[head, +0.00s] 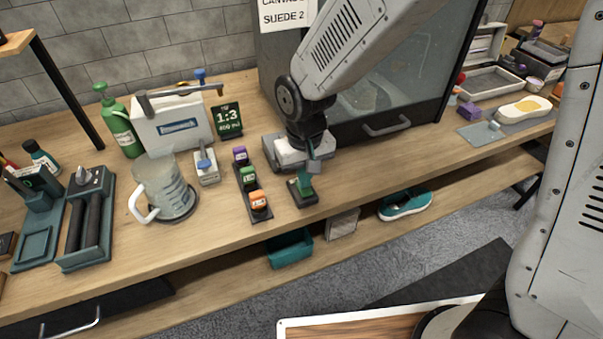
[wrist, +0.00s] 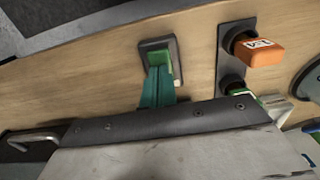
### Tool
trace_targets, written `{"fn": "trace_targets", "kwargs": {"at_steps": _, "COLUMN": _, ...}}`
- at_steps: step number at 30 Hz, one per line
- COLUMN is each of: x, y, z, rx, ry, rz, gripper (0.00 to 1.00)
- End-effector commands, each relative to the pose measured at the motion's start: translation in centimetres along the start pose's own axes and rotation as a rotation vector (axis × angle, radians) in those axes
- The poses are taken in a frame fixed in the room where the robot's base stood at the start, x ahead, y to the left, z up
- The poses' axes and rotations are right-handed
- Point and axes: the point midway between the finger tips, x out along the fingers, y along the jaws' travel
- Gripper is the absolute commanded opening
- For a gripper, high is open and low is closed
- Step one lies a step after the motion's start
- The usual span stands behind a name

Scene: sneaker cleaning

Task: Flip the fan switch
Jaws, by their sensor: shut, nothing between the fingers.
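The fan switch (head: 302,199) is a small dark plate on the front part of the bench, right of the row of colored blocks. In the wrist view the switch (wrist: 162,45) shows as a dark frame with a green part inside. My gripper (head: 306,186) points down at it. In the wrist view its teal fingers (wrist: 158,90) are shut and empty, with the tips at or right over the green part. I cannot tell whether they touch it. The fingers cover some of the switch, so its position is not clear.
A dark rail with purple, green and orange blocks (head: 258,201) stands close left of the switch. A measuring jug (head: 165,188) is farther left. A glass-fronted cabinet (head: 384,93) stands behind my gripper. A teal sneaker (head: 405,205) lies on the shelf below.

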Motion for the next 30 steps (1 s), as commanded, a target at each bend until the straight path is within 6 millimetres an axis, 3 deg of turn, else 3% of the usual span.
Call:
{"fn": "trace_targets", "kwargs": {"at_steps": 12, "x": -0.2, "y": 0.0, "z": 0.4, "rx": 0.000, "ry": 0.001, "rz": 0.000, "gripper": 0.00}}
{"fn": "trace_targets", "kwargs": {"at_steps": 16, "x": -1.1, "y": 0.0, "z": 0.3, "rx": 0.000, "ry": 0.003, "rz": -0.001, "gripper": 0.00}}
{"fn": "trace_targets", "kwargs": {"at_steps": 20, "x": -3.3, "y": 0.1, "z": 0.3, "rx": 0.002, "ry": 0.007, "rz": -0.001, "gripper": 0.00}}
{"fn": "trace_targets", "kwargs": {"at_steps": 30, "x": -10.9, "y": 0.2, "z": 0.4, "rx": 0.003, "ry": 0.005, "rz": -0.001, "gripper": 0.00}}
